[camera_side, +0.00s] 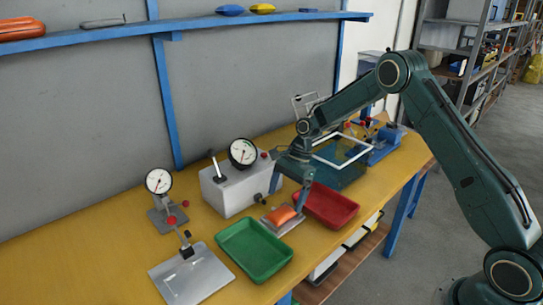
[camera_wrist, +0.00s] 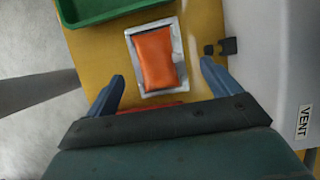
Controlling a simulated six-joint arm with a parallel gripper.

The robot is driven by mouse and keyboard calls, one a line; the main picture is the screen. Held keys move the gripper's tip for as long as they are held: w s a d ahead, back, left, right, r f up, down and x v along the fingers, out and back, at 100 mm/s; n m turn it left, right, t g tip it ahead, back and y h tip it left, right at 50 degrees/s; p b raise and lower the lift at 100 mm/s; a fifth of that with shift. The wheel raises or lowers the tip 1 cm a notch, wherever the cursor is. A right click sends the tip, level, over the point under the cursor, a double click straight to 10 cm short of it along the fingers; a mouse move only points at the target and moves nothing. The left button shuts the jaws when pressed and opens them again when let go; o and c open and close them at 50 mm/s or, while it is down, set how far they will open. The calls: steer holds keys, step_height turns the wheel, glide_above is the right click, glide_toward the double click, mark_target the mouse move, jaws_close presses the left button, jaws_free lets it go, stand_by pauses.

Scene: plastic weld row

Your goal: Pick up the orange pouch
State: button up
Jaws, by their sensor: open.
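The orange pouch (camera_side: 281,214) lies on a small silvery flat tray (camera_side: 294,228) on the yellow bench, between the green and red trays. In the wrist view the pouch (camera_wrist: 156,58) lies flat, with the pale rim of the silvery tray (camera_wrist: 131,41) around it. My gripper (camera_side: 288,200) is above the pouch in the side view, pointing down. In the wrist view its two blue fingers (camera_wrist: 160,80) are spread apart, with the pouch ahead of and between them. Nothing is held. The side view does not show the exact height of the fingertips over the pouch.
A green tray (camera_side: 228,233) stands to the left and a red tray (camera_side: 354,217) to the right. A grey box with a dial gauge (camera_side: 228,198) stands close behind. A black knob (camera_wrist: 228,46) juts out near my right finger in the wrist view.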

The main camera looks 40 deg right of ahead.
mark_target(281, 209)
steer(key=shift+x, duration=2.55)
steer(key=shift+a, duration=0.15)
steer(key=c, duration=1.1)
steer(key=shift+r, duration=0.15)
step_height(281, 209, up, 20)
steer(key=shift+f, duration=0.1)
steer(key=shift+c, duration=0.2)
